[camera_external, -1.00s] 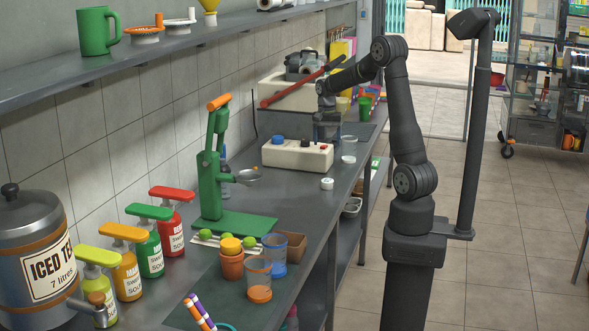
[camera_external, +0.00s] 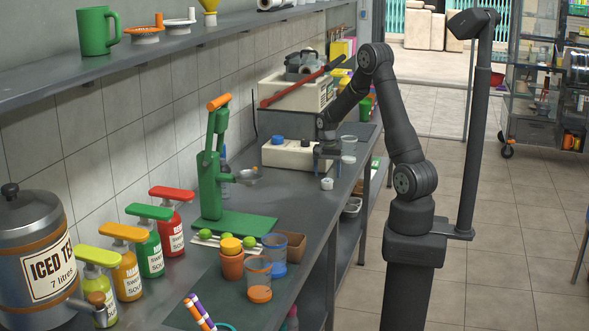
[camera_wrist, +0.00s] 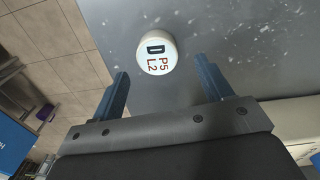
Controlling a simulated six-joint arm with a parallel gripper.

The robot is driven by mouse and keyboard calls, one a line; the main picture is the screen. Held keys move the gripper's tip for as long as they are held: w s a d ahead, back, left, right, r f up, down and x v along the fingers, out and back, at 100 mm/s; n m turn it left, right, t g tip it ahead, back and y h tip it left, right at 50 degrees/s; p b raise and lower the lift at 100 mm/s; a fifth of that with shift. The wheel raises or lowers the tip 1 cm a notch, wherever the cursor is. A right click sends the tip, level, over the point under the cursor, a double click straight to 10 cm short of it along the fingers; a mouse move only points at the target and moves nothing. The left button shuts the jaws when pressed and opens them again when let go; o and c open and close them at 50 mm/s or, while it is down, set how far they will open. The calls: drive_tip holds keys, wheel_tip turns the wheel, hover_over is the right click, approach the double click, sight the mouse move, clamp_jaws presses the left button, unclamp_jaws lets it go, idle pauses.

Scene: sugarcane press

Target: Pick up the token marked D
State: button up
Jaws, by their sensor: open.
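The token marked D (camera_wrist: 156,54) is a small white round piece with a dark D and red "P5 L2" on its top. It lies on the grey counter (camera_wrist: 225,45), close to the counter's edge. In the external view the token (camera_external: 327,184) shows as a small white disc below my gripper (camera_external: 327,160). In the wrist view my gripper (camera_wrist: 163,88) is open, its two blue fingers apart and empty. The token appears between and a little beyond the fingertips, not touching either finger.
A cream box (camera_external: 285,155) with a blue knob stands just left of my gripper. A clear cup (camera_external: 348,148) stands to its right. The green press (camera_external: 212,185) stands nearer the camera. The counter around the token is clear, with its edge to the right.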

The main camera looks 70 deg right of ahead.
sight(327, 180)
drive_tip(key=shift+s+a+f, duration=0.1)
drive_tip(key=shift+a+f, duration=0.1)
drive_tip(key=shift+f, duration=0.8)
drive_tip(key=shift+s+a+f, duration=0.1)
drive_tip(key=shift+a+f, duration=0.05)
drive_tip(key=shift+f, duration=0.8)
drive_tip(key=c, duration=1.1)
drive_tip(key=shift+o, duration=0.2)
drive_tip(key=shift+w, duration=0.1)
